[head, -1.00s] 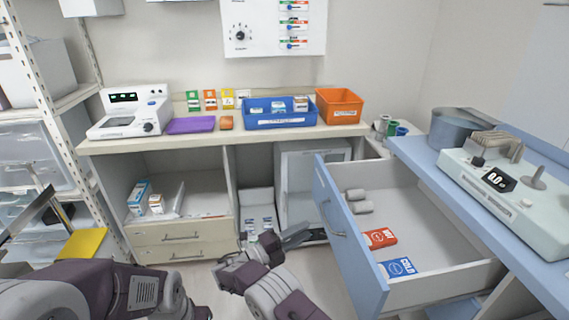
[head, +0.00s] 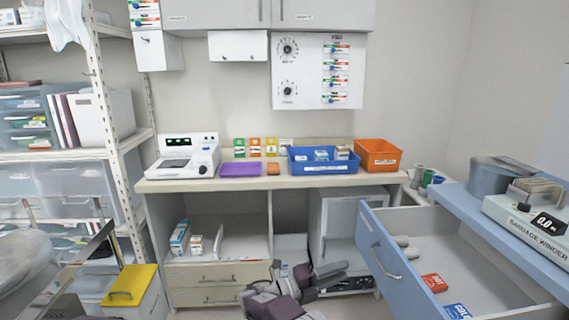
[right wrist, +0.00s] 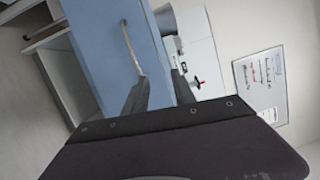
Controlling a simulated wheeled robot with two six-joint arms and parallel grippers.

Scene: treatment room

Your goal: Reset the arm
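My right gripper (head: 332,273) is low in front of the lower cabinet, left of the open blue drawer (head: 400,272). In the right wrist view its two fingers (right wrist: 158,92) stand apart with nothing between them. The blue drawer front (right wrist: 118,45) with its handle is just beyond the fingers; I cannot tell whether they touch it. My right arm (head: 270,303) folds in from the bottom edge. My left gripper is not in view.
The drawer juts out at right, holding a red pack (head: 434,283) and a blue pack (head: 457,312). The counter (head: 215,184) carries a blue bin (head: 322,166) and an orange bin (head: 378,155). A shelf rack (head: 128,170) and yellow-lidded bin (head: 130,284) stand left.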

